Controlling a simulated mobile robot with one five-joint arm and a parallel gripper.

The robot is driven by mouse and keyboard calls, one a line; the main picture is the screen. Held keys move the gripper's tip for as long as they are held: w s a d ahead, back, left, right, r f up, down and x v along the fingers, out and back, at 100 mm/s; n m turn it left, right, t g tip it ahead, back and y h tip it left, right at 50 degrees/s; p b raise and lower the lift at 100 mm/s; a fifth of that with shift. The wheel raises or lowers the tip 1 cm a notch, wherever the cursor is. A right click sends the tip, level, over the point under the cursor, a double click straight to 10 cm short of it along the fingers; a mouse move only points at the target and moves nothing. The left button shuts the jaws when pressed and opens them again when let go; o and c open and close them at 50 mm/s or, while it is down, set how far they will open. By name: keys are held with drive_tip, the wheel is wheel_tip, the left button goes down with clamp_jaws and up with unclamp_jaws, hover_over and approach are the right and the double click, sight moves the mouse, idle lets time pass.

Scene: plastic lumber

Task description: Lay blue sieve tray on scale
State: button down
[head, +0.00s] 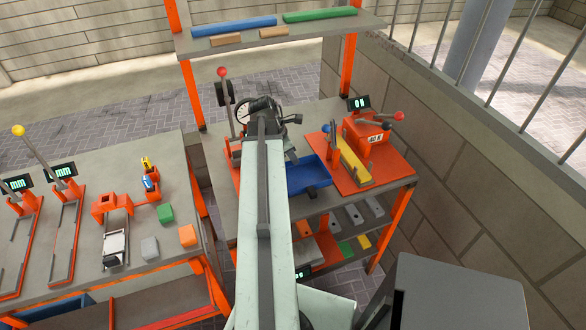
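A blue tray (308,176), which looks like the sieve tray, sits on the right-hand bench just right of my arm. Its left part is hidden behind my arm, and I cannot make out sieve holes. My gripper (290,155) is at the far end of my arm, over or beside the tray's back left. Its fingers are mostly hidden, so I cannot tell whether it is open or touches the tray. A device with a small green display (303,273) on the lower shelf may be the scale; my arm covers most of it.
An orange press with a display (366,138) and a yellow bar (350,160) stands right of the tray. A round dial (243,110) and a red-knobbed lever (222,72) stand left. A shelf (270,37) with coloured bars spans above. The left bench (85,215) holds gauges and blocks.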

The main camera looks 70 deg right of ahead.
wheel_tip(320, 180, down, 3)
drive_tip(key=shift+r+b, duration=0.15)
drive_tip(key=shift+b, duration=0.55)
drive_tip(key=shift+r, duration=0.2)
drive_tip(key=c, duration=2.1)
unclamp_jaws()
drive_tip(key=shift+f, duration=0.2)
drive_tip(key=o, duration=0.4)
drive_tip(key=shift+r, duration=0.15)
drive_tip(key=shift+r+p, duration=0.25)
drive_tip(key=shift+p, duration=0.15)
drive_tip(key=p+v, duration=1)
drive_tip(key=v, duration=0.1)
drive_tip(key=shift+w+a+r+p, duration=0.1)
drive_tip(key=shift+w+r+p, duration=0.1)
drive_tip(key=shift+r+p, duration=0.15)
drive_tip(key=shift+f, duration=0.1)
